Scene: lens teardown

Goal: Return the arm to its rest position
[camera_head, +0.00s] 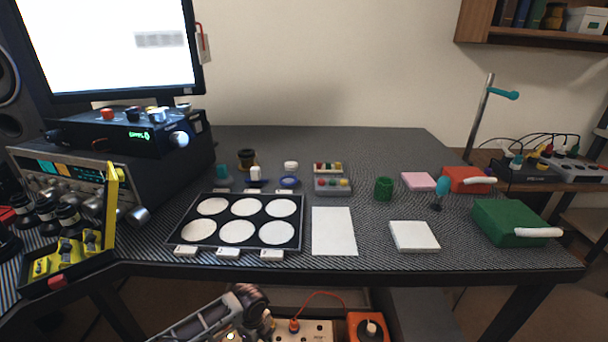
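Part of one of my arms shows at the bottom edge, coming in from the lower left, in front of and below the desk's front edge. It is a grey tube-like link with a dark joint at its upper right end. I make out no gripper fingers on it. My other arm is out of view. No arm or gripper of mine is over the desktop.
The desk (370,262) holds a black tray (208,240) with several white discs, a white sheet (333,231), a white block (413,236), a green cup (384,188), a green box (508,222) and a red box (466,179). A yellow-lined case (112,205) stands open at left.

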